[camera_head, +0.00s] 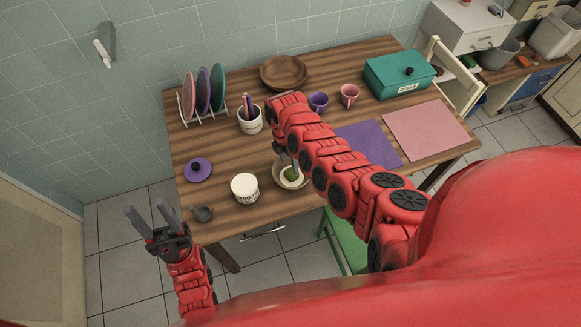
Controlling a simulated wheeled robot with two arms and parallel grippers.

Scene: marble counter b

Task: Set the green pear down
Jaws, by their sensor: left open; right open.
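The green pear (291,174) sits in a cream bowl (303,184) near the front middle of the wooden table. My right arm reaches over the table and its gripper (287,165) points down at the bowl, right at the pear. Its jaws are open but partly hidden by my arm, and I cannot tell whether they touch the pear. My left gripper (149,212) is open and empty, in front of the table's left front corner, with its fingers pointing up.
Near the bowl stand a white canister (245,188), a purple lid (198,170) and a small grey item (202,213). Behind are a plate rack (203,95), utensil pot (250,121), wooden bowl (284,73), purple cup (318,101), pink cup (349,94) and teal box (398,76). Purple (368,143) and pink (425,130) mats are bare.

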